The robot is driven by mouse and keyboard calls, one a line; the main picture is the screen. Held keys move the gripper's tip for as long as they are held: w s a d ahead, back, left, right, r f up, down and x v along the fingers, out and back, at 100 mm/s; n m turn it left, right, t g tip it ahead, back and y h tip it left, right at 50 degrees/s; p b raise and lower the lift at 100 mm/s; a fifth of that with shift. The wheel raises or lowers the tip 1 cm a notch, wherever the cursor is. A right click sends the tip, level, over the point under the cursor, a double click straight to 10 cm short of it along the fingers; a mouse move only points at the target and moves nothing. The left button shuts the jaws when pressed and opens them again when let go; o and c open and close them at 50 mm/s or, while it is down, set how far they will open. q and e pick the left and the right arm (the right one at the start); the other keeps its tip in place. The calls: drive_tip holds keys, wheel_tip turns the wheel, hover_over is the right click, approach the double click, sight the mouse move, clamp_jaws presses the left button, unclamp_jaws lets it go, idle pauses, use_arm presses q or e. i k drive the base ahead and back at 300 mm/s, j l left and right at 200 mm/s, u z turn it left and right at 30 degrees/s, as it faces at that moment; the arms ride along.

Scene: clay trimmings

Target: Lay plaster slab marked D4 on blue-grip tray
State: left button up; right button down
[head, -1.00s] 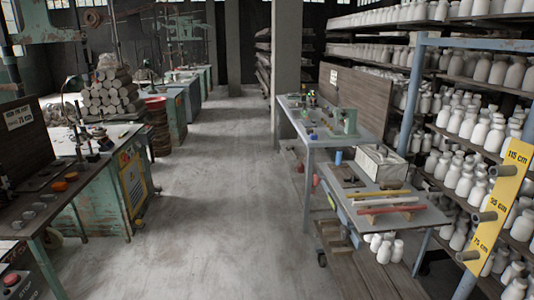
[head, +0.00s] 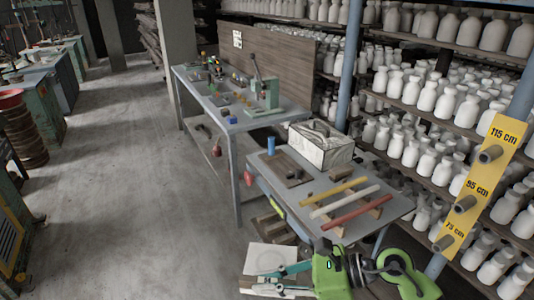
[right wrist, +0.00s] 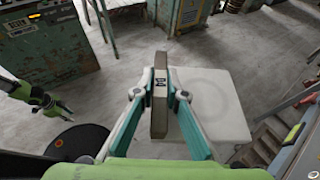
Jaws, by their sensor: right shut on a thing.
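My right gripper (right wrist: 160,92) is shut on a narrow grey-brown bar marked D4 (right wrist: 159,110), held between the teal fingers. A pale flat plaster slab (right wrist: 215,105) with a faint round mark shows just right of the bar; how the two join is hidden. In the head view my right gripper (head: 276,281) is at the bottom, over the pale slab (head: 268,257), left of and below the worktable's front corner. A green part of mine, perhaps the left gripper, shows at the wrist view's left.
The grey worktable (head: 392,205) carries yellow, white and red bars on wooden supports, a wooden board (head: 287,169) and a pale box (head: 320,146). A yellow height post (head: 484,185) with pegs stands right, before shelves of white bottles. The floor (head: 130,180) at left is clear.

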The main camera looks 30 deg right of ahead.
sight(283, 165)
drive_tip(key=i+z, duration=0.15)
drive_tip(key=i, duration=0.6)
drive_tip(key=i+j+z, duration=0.15)
drive_tip(key=i, duration=0.6)
